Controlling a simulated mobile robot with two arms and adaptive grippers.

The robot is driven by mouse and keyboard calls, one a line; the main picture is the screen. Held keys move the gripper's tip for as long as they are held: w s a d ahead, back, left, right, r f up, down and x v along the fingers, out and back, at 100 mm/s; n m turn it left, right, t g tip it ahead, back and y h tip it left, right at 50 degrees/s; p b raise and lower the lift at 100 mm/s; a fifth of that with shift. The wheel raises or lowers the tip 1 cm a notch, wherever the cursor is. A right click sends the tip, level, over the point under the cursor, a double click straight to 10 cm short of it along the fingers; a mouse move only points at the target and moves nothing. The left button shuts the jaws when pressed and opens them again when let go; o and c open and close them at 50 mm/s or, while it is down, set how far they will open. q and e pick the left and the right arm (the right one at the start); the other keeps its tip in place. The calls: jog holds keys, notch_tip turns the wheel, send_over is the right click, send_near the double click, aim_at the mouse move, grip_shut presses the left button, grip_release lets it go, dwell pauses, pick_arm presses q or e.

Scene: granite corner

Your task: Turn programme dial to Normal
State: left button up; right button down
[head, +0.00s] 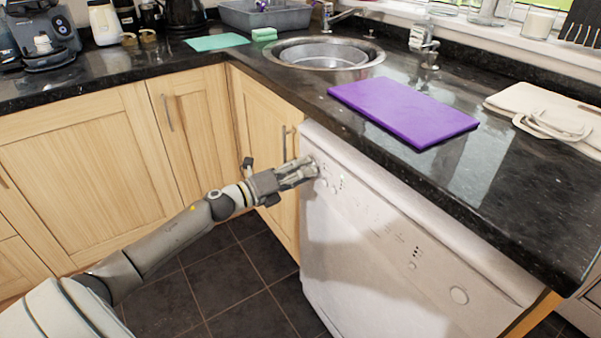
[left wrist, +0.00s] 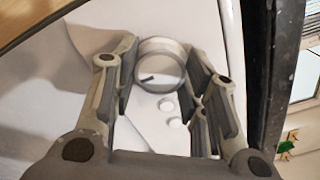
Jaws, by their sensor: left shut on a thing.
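The programme dial (left wrist: 160,65) is a round white knob with a dark pointer mark, on the white dishwasher's front panel. In the left wrist view it sits between the fingertips of my left gripper (left wrist: 163,80), which is shut on it. In the head view my left gripper (head: 299,172) reaches the upper left end of the dishwasher (head: 370,240) and hides the dial. I cannot read any programme label around the dial. My right gripper is not in view.
Two small round buttons (left wrist: 170,113) lie near the dial. A black granite worktop (head: 440,190) overhangs the dishwasher and carries a purple board (head: 403,111). A sink (head: 330,53) is behind. Wooden cupboard doors (head: 85,165) stand left; the tiled floor (head: 245,275) is clear.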

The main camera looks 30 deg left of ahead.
pick_arm(q)
jog(key=shift+s+d+f, duration=0.1)
jog(key=shift+d+f, duration=0.05)
jog(key=shift+f, duration=0.05)
jog(key=o, duration=0.9)
jog(key=shift+o, duration=0.5)
jog(key=shift+r, duration=0.1)
jog(key=v, duration=1.2)
